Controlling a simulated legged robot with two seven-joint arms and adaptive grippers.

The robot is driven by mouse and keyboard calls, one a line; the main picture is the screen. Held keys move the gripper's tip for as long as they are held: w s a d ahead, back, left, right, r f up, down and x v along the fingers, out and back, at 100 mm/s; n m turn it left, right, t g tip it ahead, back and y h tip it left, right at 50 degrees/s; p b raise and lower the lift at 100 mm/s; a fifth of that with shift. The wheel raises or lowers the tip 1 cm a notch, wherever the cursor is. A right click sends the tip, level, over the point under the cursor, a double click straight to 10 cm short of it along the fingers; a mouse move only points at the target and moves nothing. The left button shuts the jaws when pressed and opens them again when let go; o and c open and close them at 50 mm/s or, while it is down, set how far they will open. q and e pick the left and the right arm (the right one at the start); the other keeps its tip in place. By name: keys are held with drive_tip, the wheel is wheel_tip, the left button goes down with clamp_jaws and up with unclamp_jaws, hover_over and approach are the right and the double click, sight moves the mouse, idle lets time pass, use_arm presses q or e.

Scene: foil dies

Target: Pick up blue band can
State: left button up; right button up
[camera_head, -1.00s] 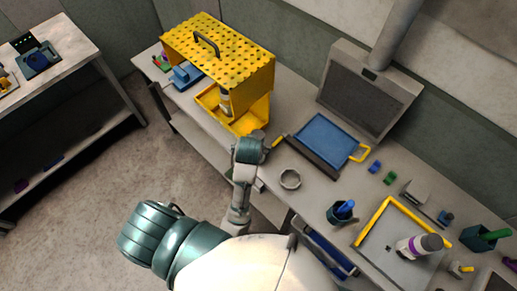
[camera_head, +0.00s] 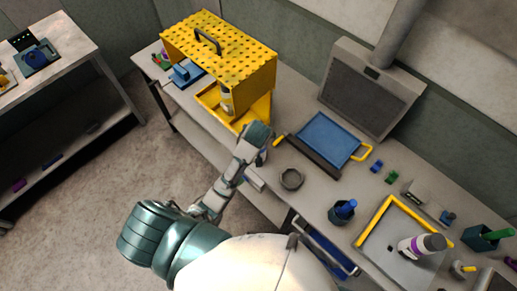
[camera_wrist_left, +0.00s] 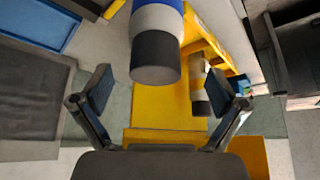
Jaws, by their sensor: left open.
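A can with a blue band (camera_wrist_left: 157,30), a white body and a dark grey end shows large at the top of the left wrist view. My left gripper (camera_wrist_left: 160,92) is open, its two fingers apart with nothing gripped; the can lies ahead of the gap between them. A second pale can with a dark end (camera_wrist_left: 198,85) is farther back by yellow metal. In the head view a can (camera_head: 226,101) stands at the opening of the yellow perforated housing (camera_head: 215,50). My left gripper (camera_head: 256,136) is just in front of that opening, partly hidden by its own wrist. My right gripper is out of view.
On the bench are a grey ring (camera_head: 291,178), a blue tray (camera_head: 327,138) and a dark cup with a blue item (camera_head: 342,211). A purple-band can (camera_head: 421,245) lies in a yellow-edged tray (camera_head: 383,216). A grey boxy unit (camera_head: 368,95) stands behind.

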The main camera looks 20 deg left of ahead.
use_arm(q)
drive_tip(key=x, duration=0.4)
drive_tip(key=p+x, duration=0.1)
drive_tip(key=x, duration=0.1)
drive_tip(key=shift+w+d+f, duration=0.1)
drive_tip(key=shift+d+f, duration=0.15)
drive_tip(key=shift+f, duration=0.1)
drive_tip(key=c, duration=1.7)
